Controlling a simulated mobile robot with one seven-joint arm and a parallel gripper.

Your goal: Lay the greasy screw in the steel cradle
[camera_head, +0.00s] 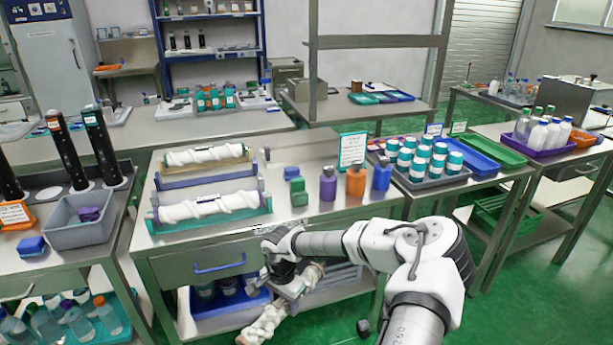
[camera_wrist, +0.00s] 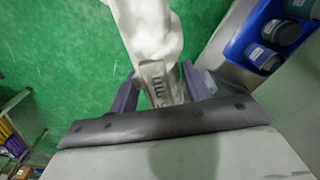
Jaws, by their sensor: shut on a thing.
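My gripper (camera_head: 287,280) is shut on a long white spiral screw (camera_head: 262,326) in front of the bench, below its top. The screw is tilted, its near end low over the floor. In the wrist view my gripper's fingers (camera_wrist: 162,88) close on both sides of the screw's grey marked section (camera_wrist: 155,74), and its white part (camera_wrist: 150,30) runs away up the picture. On the bench, a blue-based cradle (camera_head: 206,180) looks empty. A beige cradle (camera_head: 178,172) behind it and a teal cradle (camera_head: 215,220) in front each hold a white screw.
The bench drawer (camera_head: 220,268) and a lower shelf with a blue crate (camera_head: 232,304) of jars are close to my gripper. Purple, orange and blue bottles (camera_head: 328,184) stand right of the cradles. A grey bin (camera_head: 80,226) stands left. Green floor is open at right.

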